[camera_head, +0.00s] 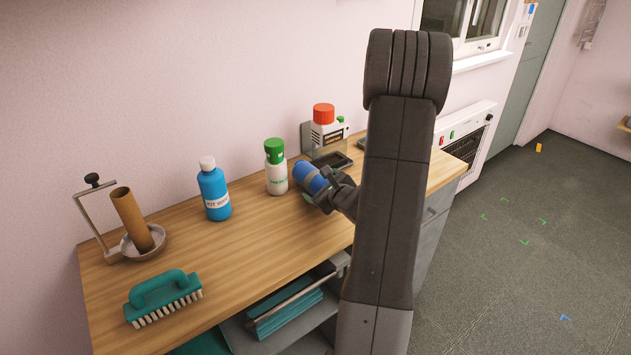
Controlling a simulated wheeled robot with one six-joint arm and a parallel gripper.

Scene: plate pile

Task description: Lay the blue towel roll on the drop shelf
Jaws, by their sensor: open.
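The blue towel roll (307,175) lies tilted in the picture over the right half of the wooden counter, beside the white bottle with the green cap. My gripper (316,194) is at the roll's near right side, open, its fingers close around or against the roll. Whether they touch it is hard to tell. My arm hides part of the gripper's wrist and the counter behind it. No surface is clearly marked as the drop shelf. A small wooden ledge (624,126) shows at the far right edge, cut off by the frame.
On the counter (250,235) stand a teal brush (163,297), a holder with a cardboard tube (131,220), a blue bottle (214,193), a green-capped bottle (276,172) and a red-capped container (324,125). Teal folded cloths (290,313) lie below.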

